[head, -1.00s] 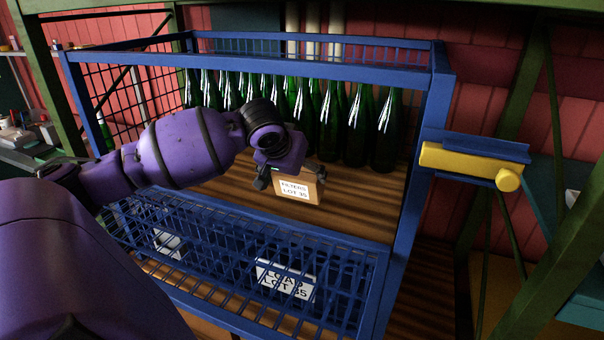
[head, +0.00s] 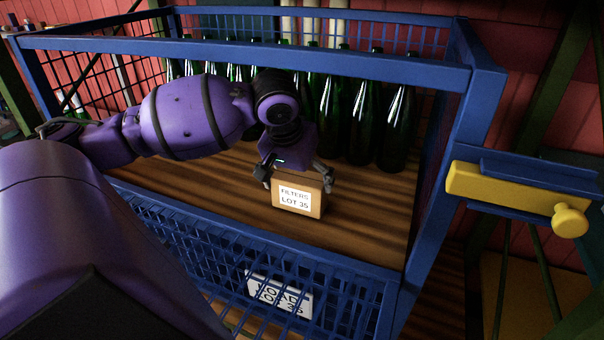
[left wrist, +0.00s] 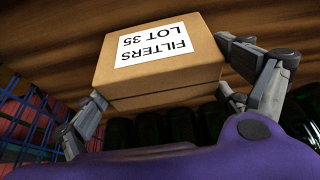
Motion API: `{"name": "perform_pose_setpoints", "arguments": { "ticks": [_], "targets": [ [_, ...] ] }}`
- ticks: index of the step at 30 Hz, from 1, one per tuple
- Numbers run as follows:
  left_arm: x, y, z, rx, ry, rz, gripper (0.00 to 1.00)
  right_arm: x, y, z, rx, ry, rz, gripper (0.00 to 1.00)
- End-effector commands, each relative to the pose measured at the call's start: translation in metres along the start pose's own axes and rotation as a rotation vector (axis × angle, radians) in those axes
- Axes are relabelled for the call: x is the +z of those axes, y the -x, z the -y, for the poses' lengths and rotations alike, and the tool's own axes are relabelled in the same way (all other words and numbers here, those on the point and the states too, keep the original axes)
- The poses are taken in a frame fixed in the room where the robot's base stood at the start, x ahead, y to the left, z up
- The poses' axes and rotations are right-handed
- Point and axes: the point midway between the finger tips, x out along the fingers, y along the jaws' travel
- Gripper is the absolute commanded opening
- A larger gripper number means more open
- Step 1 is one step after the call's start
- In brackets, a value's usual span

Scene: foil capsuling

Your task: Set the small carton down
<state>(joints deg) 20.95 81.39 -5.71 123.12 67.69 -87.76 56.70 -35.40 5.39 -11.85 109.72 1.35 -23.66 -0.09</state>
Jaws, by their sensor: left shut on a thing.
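The small carton (head: 296,196) is a brown box with a white label reading FILTERS LOT 35. It is upright over the wooden floor (head: 352,228) inside the blue cage; I cannot tell whether its base touches the wood. My left gripper (head: 294,178) holds it from above, with a finger at each side. In the left wrist view the carton (left wrist: 160,60) sits between the fingers (left wrist: 165,100), its label upside down. My right gripper is not in view.
Several green bottles (head: 362,120) stand in rows behind the carton. A blue top rail (head: 240,56) crosses above my arm. A yellow latch (head: 505,188) is at right. Bare wood lies right of the carton.

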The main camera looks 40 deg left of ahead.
Motion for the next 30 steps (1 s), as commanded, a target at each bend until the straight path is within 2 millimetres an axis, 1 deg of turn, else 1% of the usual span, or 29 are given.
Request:
{"name": "perform_pose_setpoints", "arguments": {
  "ticks": [1, 10, 14, 15, 16, 20, 26, 28, 30],
  "targets": [
    [0.006, -0.009, -0.002, -0.003, -0.003, 0.011, 0.60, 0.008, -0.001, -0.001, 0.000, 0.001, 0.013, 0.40],
    [0.006, -0.008, -0.004, -0.002, -0.001, 0.003, 0.60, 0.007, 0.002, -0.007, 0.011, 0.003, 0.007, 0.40],
    [0.006, -0.009, -0.004, -0.001, -0.001, 0.003, 0.60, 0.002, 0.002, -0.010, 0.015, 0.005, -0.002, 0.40],
    [0.006, -0.010, -0.004, -0.002, -0.001, 0.004, 0.97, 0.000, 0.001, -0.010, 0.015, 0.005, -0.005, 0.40],
    [0.006, -0.009, -0.004, -0.002, -0.001, 0.004, 1.00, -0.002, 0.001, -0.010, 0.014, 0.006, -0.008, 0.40],
    [0.006, -0.010, -0.004, -0.002, -0.001, 0.004, 1.00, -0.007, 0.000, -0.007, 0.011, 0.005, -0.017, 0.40],
    [0.006, -0.009, -0.003, -0.002, -0.001, 0.004, 1.00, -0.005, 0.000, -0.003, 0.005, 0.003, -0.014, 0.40],
    [0.005, -0.008, -0.003, -0.002, -0.001, 0.003, 1.00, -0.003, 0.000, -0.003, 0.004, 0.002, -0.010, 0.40],
    [0.005, -0.002, -0.004, -0.002, -0.001, 0.003, 1.00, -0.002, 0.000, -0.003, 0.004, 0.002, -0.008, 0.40]
  ]
}}
